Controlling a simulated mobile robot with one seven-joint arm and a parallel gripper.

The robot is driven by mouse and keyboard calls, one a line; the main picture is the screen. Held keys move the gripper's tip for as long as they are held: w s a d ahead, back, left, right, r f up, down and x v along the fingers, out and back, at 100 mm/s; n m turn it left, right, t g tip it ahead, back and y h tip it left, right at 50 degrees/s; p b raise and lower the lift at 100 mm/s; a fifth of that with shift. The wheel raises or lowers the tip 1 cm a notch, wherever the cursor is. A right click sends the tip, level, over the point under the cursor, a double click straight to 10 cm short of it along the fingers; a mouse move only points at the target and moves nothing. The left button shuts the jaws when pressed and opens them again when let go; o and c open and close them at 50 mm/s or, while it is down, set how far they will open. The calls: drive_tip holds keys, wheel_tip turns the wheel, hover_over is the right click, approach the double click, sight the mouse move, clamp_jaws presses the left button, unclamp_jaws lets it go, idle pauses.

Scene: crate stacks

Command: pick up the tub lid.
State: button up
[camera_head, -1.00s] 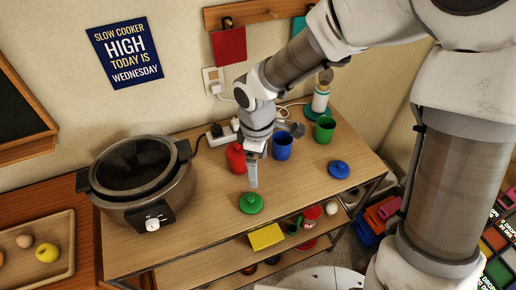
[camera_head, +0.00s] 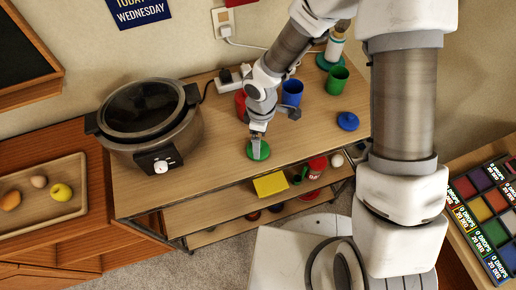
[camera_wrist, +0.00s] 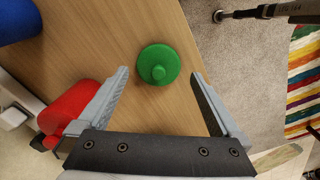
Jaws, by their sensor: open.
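A round green lid (camera_head: 258,152) with a small knob lies flat near the front edge of the wooden table. In the wrist view the green lid (camera_wrist: 158,64) shows whole, just ahead of and between my fingertips. My gripper (camera_wrist: 160,76) is open and empty. In the head view my gripper (camera_head: 257,143) points down over the green lid and partly covers it. A similar blue lid (camera_head: 348,121) lies farther right on the table. Which lid belongs to the task's tub is not shown.
Red (camera_head: 240,104), blue (camera_head: 292,93) and green (camera_head: 336,80) tubs stand behind the lids. A slow cooker (camera_head: 150,120) stands at the left. A yellow block (camera_head: 270,184) is on the shelf below. The table (camera_head: 222,180) is clear left of the green lid.

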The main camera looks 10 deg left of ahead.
drive_tip(key=shift+w+a+f, duration=0.1)
drive_tip(key=shift+a+f, duration=0.05)
drive_tip(key=shift+f, duration=1.15)
drive_tip(key=shift+a+f, duration=0.1)
drive_tip(key=shift+f, duration=1.15)
drive_tip(key=c, duration=1)
